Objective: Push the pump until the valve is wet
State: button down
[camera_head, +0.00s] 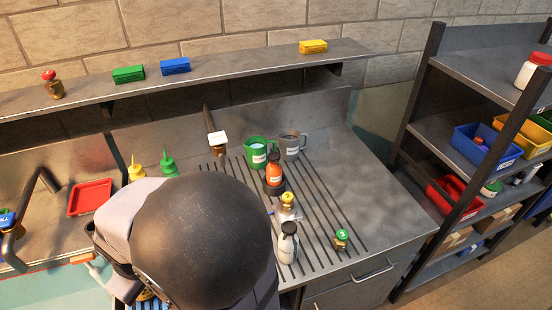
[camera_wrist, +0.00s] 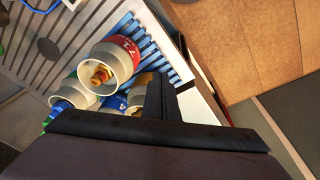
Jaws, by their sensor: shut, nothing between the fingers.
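A white bottle with a dark top (camera_head: 288,244) stands on the ribbed drainboard. A green-knobbed valve (camera_head: 341,239) is to the right, and a red-knobbed valve (camera_head: 52,85) is on the upper shelf. My gripper (camera_wrist: 165,92) is shut and empty beside white cylinders in the wrist view. My arm hides it in the head view.
White cylinders with a red label (camera_wrist: 112,63) and blue label lie close to my fingers, over a blue slatted piece (camera_wrist: 155,50). A green jug (camera_head: 257,152) and a grey jug (camera_head: 291,146) stand at the back.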

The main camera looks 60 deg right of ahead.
jog(key=w+d, duration=0.2)
jog(key=w+d+t+h+b, duration=0.1)
jog(key=w+d, duration=0.1)
jog(key=d, duration=0.1)
jog(key=w+d+f+t+b, duration=0.1)
jog(key=w+d, duration=0.1)
jog(key=shift+d, duration=0.3)
jog(key=w+d+r+n+t+h+b, duration=0.1)
jog(key=w+d+r+t+h+b, duration=0.15)
jog(key=d, duration=0.55)
jog(key=w+d+r+n+t+h+b, duration=0.1)
jog(key=d+r+t+b, duration=0.15)
jog(key=d, duration=0.65)
jog(key=w+d+r+n+t+h+b, duration=0.1)
jog(key=w+d+r+t+h+b, duration=0.2)
jog(key=d, duration=0.5)
jog(key=s+d+f+m+h+b, duration=0.1)
jog(key=s+d+m+b, duration=0.3)
jog(key=s, duration=0.7)
jog(key=s+d+f+m+g+h+b, duration=0.1)
jog(key=s+d+f+m+b, duration=0.2)
jog(key=s+d+m, duration=0.5)
jog(key=s+d+b, duration=0.1)
jog(key=s+d, duration=0.3)
jog(key=shift+s+f, duration=0.15)
jog(key=shift+s, duration=0.05)
jog(key=shift+w+d+h, duration=0.1)
jog(key=shift+d+h, duration=0.1)
jog(key=shift+h, duration=0.05)
